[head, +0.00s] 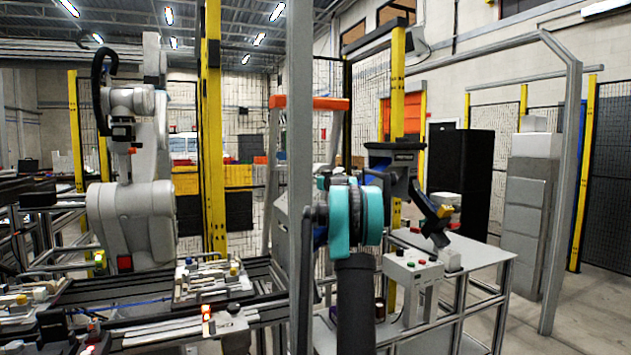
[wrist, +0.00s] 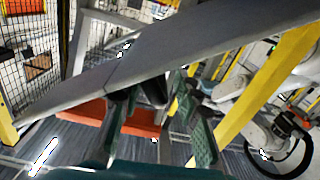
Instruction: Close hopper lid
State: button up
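I cannot pick out a hopper or its lid for certain in either view. In the wrist view my gripper (wrist: 155,148) has its two dark fingers with green pads spread apart, with nothing held between them. A grey metal beam (wrist: 190,48) crosses the wrist view diagonally near the fingers; the gap to it cannot be judged. In the head view my teal and black arm is raised at centre right, in front of the worktable, and its far end points right and down. The finger opening is not clear there.
A grey post (head: 299,130) stands close left of my arm. A conveyor with fixtures (head: 213,281) and another robot arm (head: 133,200) are at left. Floor at far right is clear.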

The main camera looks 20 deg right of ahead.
jog(key=shift+c, duration=0.4)
grip_shut()
jog(key=shift+d+f+m, duration=0.3)
jog(key=shift+d+f, duration=0.05)
jog(key=shift+f, duration=0.05)
jog(key=shift+w+d+f+m, duration=0.1)
jog(key=shift+d+f+m, duration=0.85)
jog(key=shift+f, duration=0.85)
jog(key=shift+s+d+f+m, duration=0.1)
jog(key=shift+d+f+m, duration=0.85)
jog(key=shift+f, duration=0.8)
jog(key=shift+w+d+f+m, duration=0.1)
jog(key=shift+d+f+m, duration=0.85)
jog(key=shift+f, duration=0.85)
